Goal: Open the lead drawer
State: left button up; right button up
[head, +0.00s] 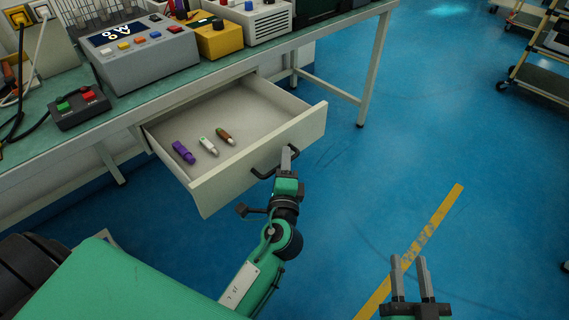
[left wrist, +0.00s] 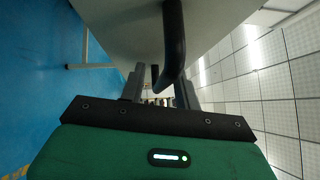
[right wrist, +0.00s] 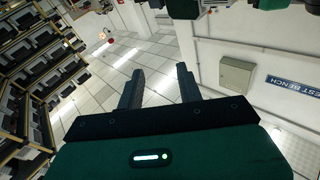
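The drawer (head: 306,124) under the bench is pulled out, its inside in plain view. Its front carries a black bar handle (head: 263,174). My left gripper (head: 288,158) is at this handle. In the left wrist view the handle (left wrist: 173,45) runs down between the two fingers of the left gripper (left wrist: 160,90), with gaps visible beside it, so the fingers look open around it. My right gripper (head: 409,270) is open and empty over the floor, away from the drawer; its parted fingers also show in the right wrist view (right wrist: 160,88).
The bench top (head: 150,95) holds a grey meter (head: 143,52), a yellow box (head: 216,38) and a button box (head: 80,107).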

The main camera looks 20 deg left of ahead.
pick_arm(q)
jog(key=shift+s, duration=0.1)
